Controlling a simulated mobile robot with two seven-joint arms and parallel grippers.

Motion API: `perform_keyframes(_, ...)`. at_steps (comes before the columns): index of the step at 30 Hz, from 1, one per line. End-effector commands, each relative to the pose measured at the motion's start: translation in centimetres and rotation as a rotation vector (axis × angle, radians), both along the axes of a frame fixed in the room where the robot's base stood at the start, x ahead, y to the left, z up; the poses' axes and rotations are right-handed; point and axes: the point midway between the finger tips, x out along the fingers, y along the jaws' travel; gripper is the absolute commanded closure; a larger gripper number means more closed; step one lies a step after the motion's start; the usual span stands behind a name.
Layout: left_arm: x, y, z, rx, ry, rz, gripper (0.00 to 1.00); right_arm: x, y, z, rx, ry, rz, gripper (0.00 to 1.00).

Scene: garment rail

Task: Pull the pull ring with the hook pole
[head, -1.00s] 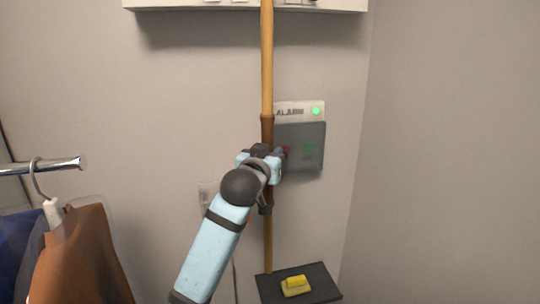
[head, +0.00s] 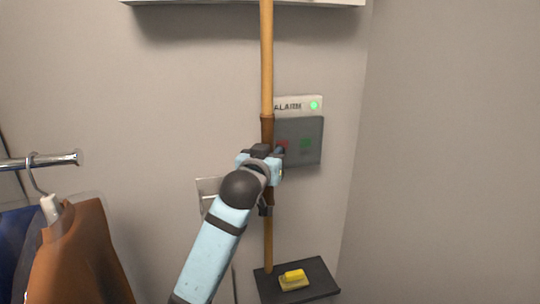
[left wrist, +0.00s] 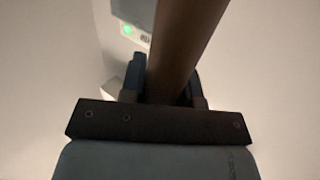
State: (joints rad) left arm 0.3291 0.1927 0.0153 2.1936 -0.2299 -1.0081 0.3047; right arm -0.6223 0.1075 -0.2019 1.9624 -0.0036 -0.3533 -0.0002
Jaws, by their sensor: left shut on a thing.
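The hook pole (head: 267,70) is a long wooden pole with a darker brown grip section. It stands about upright in the middle of the head view, and its top runs out of the picture. My left gripper (head: 265,155) is shut on the dark grip section. In the left wrist view the pole (left wrist: 180,45) runs up between the two fingers (left wrist: 167,88). The pole's hook end and the pull ring are not visible in either view. My right gripper does not show.
An alarm panel (head: 314,140) with a green light is on the wall behind the pole. A dark shelf (head: 318,279) holds a yellow object (head: 293,279) low down. A rail (head: 60,160) with garments (head: 75,255) is at the left. A white wall unit (head: 200,2) hangs above.

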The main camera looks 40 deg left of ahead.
Motion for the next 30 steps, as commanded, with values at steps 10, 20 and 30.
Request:
perform_keyframes(10,-0.5,-0.7,-0.5,-0.002,-0.001,0.0,1.0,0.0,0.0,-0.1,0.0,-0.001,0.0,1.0)
perform_keyframes(20,-0.9,-1.3,-0.8,0.0,-0.002,0.0,1.0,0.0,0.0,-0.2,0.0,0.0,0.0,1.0)
perform_keyframes(30,-0.9,-1.3,-0.8,0.001,-0.002,0.0,1.0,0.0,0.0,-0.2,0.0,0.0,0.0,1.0)
